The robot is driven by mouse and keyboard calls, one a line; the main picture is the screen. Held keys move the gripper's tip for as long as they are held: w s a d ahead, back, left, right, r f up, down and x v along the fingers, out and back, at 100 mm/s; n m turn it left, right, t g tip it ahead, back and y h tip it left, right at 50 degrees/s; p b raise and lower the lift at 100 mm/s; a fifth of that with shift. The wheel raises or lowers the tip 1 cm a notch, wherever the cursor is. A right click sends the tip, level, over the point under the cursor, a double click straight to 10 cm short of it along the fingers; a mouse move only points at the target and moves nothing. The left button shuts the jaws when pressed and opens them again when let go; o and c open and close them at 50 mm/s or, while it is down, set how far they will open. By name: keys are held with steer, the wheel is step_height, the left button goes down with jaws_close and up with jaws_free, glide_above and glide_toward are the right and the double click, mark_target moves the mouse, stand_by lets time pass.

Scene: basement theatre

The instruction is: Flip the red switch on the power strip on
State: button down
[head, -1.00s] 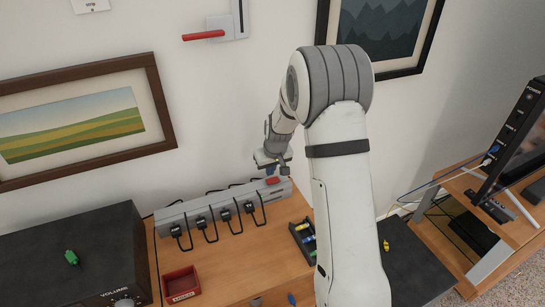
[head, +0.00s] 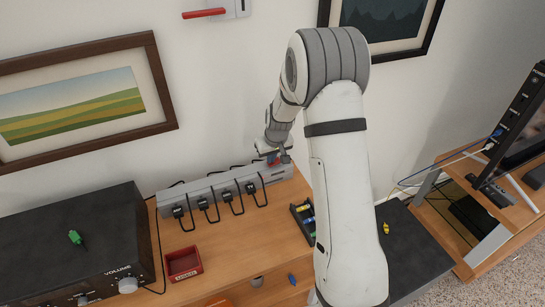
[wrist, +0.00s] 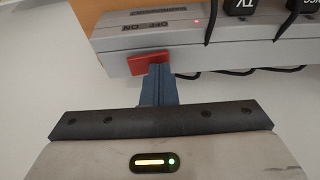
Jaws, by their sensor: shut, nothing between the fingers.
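The grey power strip (head: 222,184) lies along the back of the wooden desk against the wall, with several black plugs in it. It fills the top of the wrist view (wrist: 235,32). Its red switch (wrist: 149,62) is at the strip's end, near the printed words OFF and ON. My gripper (wrist: 157,70) is shut and empty, its blue fingertips at the switch and overlapping its lower edge in the picture. Whether they touch it is unclear. In the head view my gripper (head: 279,157) partly hides the switch. The switch's position is hard to tell.
A small red light (wrist: 197,20) glows on the strip. Black cords loop from the plugs. A black amplifier (head: 75,245), a red tray (head: 184,263) and a dark tray of coloured pieces (head: 303,222) stand nearby. Framed pictures and a red-handled wall lever (head: 204,13) are above.

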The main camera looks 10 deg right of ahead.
mark_target(276, 161)
steer(key=shift+d, duration=0.1)
steer(key=shift+w+d+r+b, duration=0.15)
steer(key=shift+d+b, duration=0.15)
steer(key=shift+d, duration=0.35)
step_height(276, 161, up, 5)
steer(key=shift+f+p, duration=0.1)
steer(key=shift+p, duration=1.1)
steer(key=b+v, duration=0.2)
steer(key=v, duration=0.7)
